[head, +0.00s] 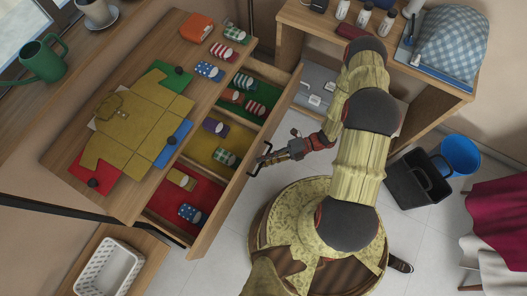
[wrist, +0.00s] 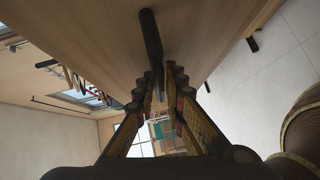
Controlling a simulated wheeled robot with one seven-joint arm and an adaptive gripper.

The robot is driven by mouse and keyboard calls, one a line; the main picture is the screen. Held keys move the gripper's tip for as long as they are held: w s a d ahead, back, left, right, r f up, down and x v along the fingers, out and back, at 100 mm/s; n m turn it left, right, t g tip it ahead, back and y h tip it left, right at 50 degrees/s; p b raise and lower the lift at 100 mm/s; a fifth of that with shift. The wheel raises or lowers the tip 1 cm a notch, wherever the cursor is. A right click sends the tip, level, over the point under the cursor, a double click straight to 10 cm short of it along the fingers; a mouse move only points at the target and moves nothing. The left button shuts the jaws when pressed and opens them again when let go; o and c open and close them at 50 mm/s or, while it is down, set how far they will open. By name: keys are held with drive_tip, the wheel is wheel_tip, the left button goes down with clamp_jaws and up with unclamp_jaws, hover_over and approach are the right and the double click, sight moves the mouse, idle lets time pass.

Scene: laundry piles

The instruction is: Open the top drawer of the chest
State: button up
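The wooden chest (head: 166,48) is at the left in the head view. Its top drawer (head: 222,208) stands well out, showing green, yellow and red compartments with rolled socks. The dark bar handle (head: 255,166) is on the drawer's front; it also shows in the wrist view (wrist: 150,35). My gripper (head: 268,157) is at this handle, reaching from the right. In the wrist view, the fingers (wrist: 160,78) are close together on either side of the bar and look shut on it. The exact contact is partly hidden by the fingers.
A folded mustard shirt (head: 122,120), an orange pouch (head: 196,27) and several sock rolls lie on the chest. A desk (head: 440,90) stands at the top right. A black caddy (head: 415,180) and blue bucket (head: 460,155) are on the floor. Pale floor lies before the drawer.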

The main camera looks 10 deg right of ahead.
drive_tip(key=o, duration=0.4)
drive_tip(key=shift+c, duration=0.2)
drive_tip(key=w+d+r, duration=0.1)
drive_tip(key=d, duration=1)
drive_tip(key=shift+d+r, duration=0.35)
drive_tip(key=shift+d, duration=0.05)
